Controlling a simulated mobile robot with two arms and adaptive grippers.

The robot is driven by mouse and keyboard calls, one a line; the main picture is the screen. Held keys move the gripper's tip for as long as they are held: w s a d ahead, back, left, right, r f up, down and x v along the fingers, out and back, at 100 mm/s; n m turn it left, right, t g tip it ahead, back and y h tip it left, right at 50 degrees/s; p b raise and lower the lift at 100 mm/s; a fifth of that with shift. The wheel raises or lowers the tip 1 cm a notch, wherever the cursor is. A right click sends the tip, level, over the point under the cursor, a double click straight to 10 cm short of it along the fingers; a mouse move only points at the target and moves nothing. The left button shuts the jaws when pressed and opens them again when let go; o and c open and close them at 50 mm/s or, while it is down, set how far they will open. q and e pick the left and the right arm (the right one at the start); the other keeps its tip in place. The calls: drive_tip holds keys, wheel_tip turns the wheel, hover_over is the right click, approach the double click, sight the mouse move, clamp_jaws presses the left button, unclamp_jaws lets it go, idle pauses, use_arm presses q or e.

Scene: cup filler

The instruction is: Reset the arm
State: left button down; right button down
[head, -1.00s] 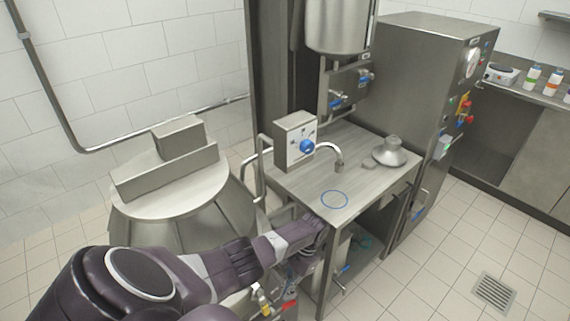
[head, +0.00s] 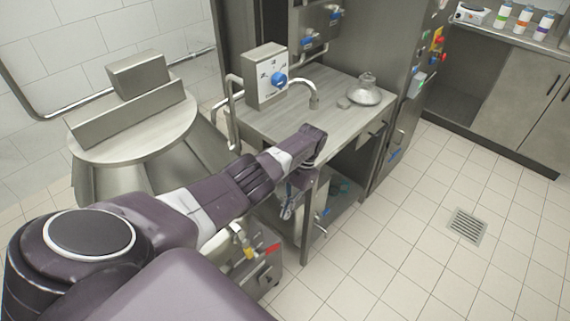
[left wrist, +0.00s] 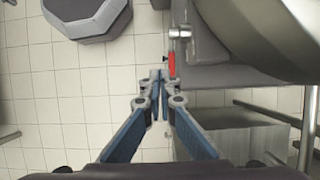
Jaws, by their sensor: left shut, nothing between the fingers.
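My left arm reaches in from the lower left of the head view. Its wrist stands at the front edge of the steel table (head: 270,125). The left gripper (head: 287,212) hangs below the wrist, pointing down, partly hidden by the arm. In the left wrist view the blue-sided fingers of the left gripper (left wrist: 160,76) are closed together with nothing between them. They point over the tiled floor, close to a red handle (left wrist: 172,64) in that picture. My right gripper is not in view.
A control box with a blue knob (head: 279,80) and a curved spout (head: 314,97) stand on the table. A metal funnel-like piece (head: 366,92) sits behind. A lidded steel vessel (head: 150,135) stands left. Tiled floor to the right is clear, with a drain (head: 467,225).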

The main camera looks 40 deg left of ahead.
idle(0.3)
use_arm(q)
drive_tip(key=s+d+f+t, duration=0.1)
drive_tip(key=s+f, duration=0.4)
drive_tip(key=f, duration=0.3)
drive_tip(key=s+d+f+m+t, duration=0.1)
drive_tip(key=s+d+f, duration=0.1)
drive_tip(key=s+f, duration=0.5)
drive_tip(key=s+d+f, duration=0.1)
drive_tip(key=s+f, duration=0.3)
drive_tip(key=f, duration=0.6)
drive_tip(key=s+d+f+t, duration=0.1)
drive_tip(key=s+d+f, duration=0.2)
drive_tip(key=s, duration=0.6)
drive_tip(key=s+d+f+t, duration=0.1)
drive_tip(key=s+d+f, duration=0.2)
drive_tip(key=s, duration=0.6)
drive_tip(key=s+d+f+t, duration=0.1)
drive_tip(key=s+d+f, duration=0.2)
drive_tip(key=s, duration=0.6)
drive_tip(key=shift+d+f+m, duration=0.3)
drive_tip(key=shift+d+f, duration=0.05)
drive_tip(key=shift+f, duration=0.3)
